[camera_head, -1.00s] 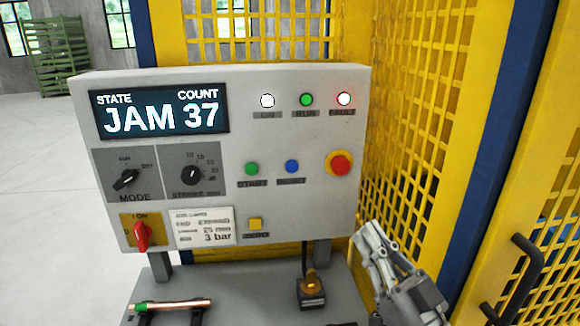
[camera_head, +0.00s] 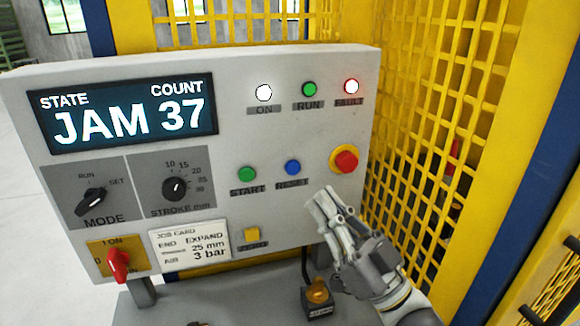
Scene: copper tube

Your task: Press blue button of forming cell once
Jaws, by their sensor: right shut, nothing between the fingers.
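The blue button (camera_head: 292,167), labelled RESET, sits on the grey control panel (camera_head: 300,125) of the forming cell, between the green START button (camera_head: 247,174) and the red emergency stop (camera_head: 345,159) on its yellow ring. My right gripper (camera_head: 322,200) is shut and empty. Its fingertips are in front of the panel, below and slightly right of the blue button, and appear apart from it. The display (camera_head: 130,112) reads STATE JAM and COUNT 37. My left gripper is not in view.
A yellow mesh guard (camera_head: 430,110) stands right of and behind the panel. The red rotary switch (camera_head: 118,264), mode knob (camera_head: 92,200), stroke knob (camera_head: 175,187) and yellow button (camera_head: 252,234) are on the panel. A small amber-topped device (camera_head: 318,292) sits below it.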

